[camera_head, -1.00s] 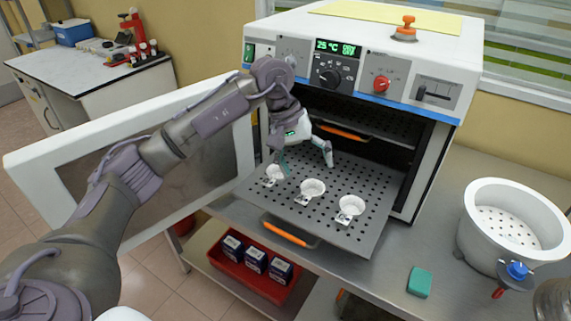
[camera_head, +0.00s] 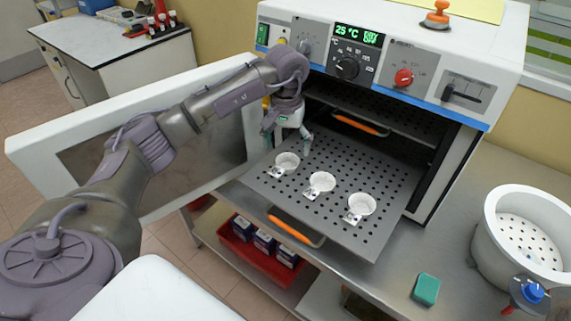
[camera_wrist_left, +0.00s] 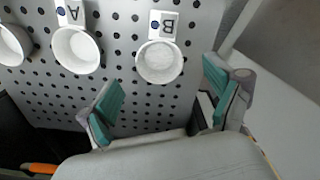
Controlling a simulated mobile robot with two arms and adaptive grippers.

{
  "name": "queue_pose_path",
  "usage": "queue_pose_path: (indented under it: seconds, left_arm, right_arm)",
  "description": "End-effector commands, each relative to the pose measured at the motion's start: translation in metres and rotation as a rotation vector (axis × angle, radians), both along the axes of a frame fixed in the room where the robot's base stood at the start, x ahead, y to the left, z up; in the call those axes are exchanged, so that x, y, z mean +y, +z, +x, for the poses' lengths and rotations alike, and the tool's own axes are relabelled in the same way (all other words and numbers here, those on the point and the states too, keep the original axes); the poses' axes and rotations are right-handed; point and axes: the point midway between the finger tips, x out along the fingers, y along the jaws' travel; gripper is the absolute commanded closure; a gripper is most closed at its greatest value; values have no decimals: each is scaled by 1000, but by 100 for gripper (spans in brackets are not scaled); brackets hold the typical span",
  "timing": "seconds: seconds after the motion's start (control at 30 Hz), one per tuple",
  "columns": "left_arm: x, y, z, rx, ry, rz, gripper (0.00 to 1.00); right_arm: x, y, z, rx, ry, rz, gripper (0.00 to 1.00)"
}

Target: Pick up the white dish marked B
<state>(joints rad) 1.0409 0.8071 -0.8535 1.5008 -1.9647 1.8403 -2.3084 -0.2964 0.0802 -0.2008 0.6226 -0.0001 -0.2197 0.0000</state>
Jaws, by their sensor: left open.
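The white dish marked B (camera_wrist_left: 160,62) is a small round cup with a flat tab lettered B, on the perforated oven tray. By its place in the row, it is the leftmost dish (camera_head: 287,160) in the head view, where its letter is too small to read. My left gripper (camera_head: 287,145) is open and empty, just behind this dish. In the left wrist view its teal-padded fingers (camera_wrist_left: 163,95) are spread wide, with the dish ahead of the gap between them and apart from both. My right gripper is not in view.
The dish marked A (camera_wrist_left: 76,48) and a third dish (camera_head: 361,206) share the perforated tray (camera_head: 390,190). The open oven door (camera_head: 100,120) stands left; the upper rack (camera_head: 385,115) is behind. A white pot (camera_head: 520,235) and teal block (camera_head: 426,289) are on the bench.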

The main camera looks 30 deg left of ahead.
Motion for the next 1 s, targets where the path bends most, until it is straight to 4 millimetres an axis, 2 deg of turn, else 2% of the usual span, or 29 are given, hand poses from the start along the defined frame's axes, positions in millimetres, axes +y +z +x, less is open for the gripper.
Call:
queue_pose_path:
  seconds: [0.1,0.2,0.33,0.63,1.0]
  left_arm:
    - [-2,-13,-3,6,-1,-1,9]
    - [-4,-28,-6,7,0,-1,9]
    - [-4,-45,-5,4,0,-1,9]
    - [-3,-51,-4,0,0,0,9]
    - [-3,-50,-4,0,0,1,71]
  right_arm:
    - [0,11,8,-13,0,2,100]
    - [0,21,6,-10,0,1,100]
    - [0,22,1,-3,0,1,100]
    - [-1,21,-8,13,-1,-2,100]
    - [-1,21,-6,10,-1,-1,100]
